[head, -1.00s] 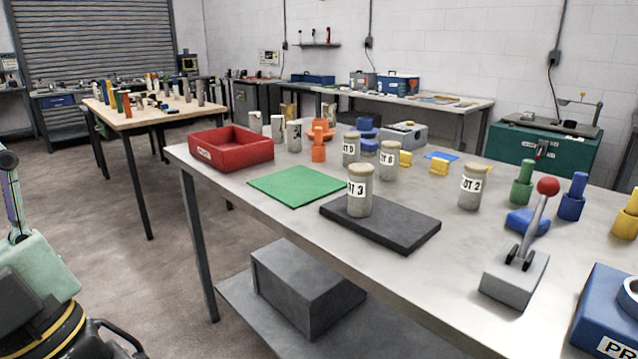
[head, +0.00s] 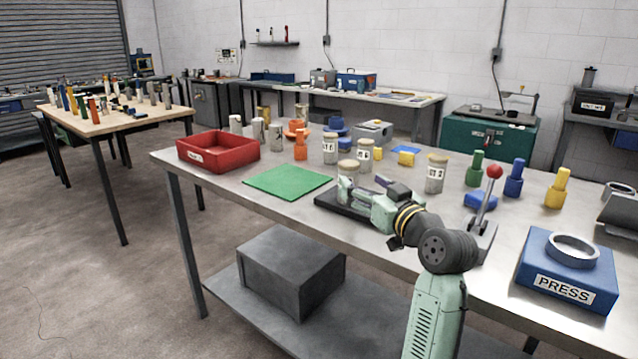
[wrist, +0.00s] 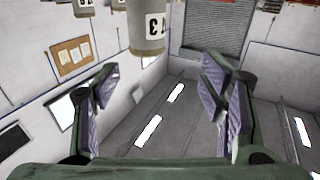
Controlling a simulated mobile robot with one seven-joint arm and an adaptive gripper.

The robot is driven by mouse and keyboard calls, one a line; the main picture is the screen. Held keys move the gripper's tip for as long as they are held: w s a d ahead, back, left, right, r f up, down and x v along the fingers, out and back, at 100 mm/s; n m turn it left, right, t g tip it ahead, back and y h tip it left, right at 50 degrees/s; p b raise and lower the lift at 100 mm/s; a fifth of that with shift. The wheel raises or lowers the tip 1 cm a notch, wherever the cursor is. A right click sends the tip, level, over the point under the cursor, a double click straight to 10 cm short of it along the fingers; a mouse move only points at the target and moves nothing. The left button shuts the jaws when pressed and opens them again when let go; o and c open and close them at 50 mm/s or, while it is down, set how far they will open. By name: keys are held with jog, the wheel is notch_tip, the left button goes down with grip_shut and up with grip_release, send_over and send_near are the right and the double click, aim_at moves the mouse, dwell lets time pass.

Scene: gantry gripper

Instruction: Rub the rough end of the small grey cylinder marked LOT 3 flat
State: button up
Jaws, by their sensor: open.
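The small grey cylinder marked LOT 3 (head: 348,168), with a tan top, stands upright on a dark flat block (head: 328,201) near the table's front edge. My gripper (head: 366,191) reaches in low from the right and hides part of its body and label. The wrist view is upside down. There the cylinder (wrist: 147,28), with its "3" label, shows at the top between the lines of my open gripper (wrist: 160,80). It appears beyond the fingertips, and neither finger visibly grips it. Its rough end cannot be told clearly.
Similar labelled cylinders stand behind and right, including one beyond the lever (head: 436,174). A red tray (head: 219,152) and a green mat (head: 287,181) lie left. A red-knobbed lever (head: 487,205) and the blue PRESS block (head: 568,272) stand right.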

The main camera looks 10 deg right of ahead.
aim_at(354, 178)
jog(key=w, duration=0.1)
jog(key=w+d+p, duration=0.1)
jog(key=w+f, duration=0.1)
jog(key=shift+w+d+p, duration=0.2)
jog(key=shift+d+p, duration=0.1)
jog(key=shift+p, duration=0.05)
jog(key=shift+a+f+p+x, duration=0.15)
jog(key=shift+p+x, duration=0.3)
jog(key=shift+x, duration=0.5)
jog(key=shift+f+p+x, duration=0.2)
jog(key=shift+p+x, duration=0.25)
jog(key=shift+x, duration=0.55)
jog(key=shift+a+f+p+x, duration=0.15)
jog(key=shift+p+x, duration=0.3)
jog(key=shift+x, duration=0.5)
jog(key=shift+s+d, duration=0.1)
jog(key=shift+c, duration=0.5)
jog(key=shift+r, duration=0.1)
grip_shut()
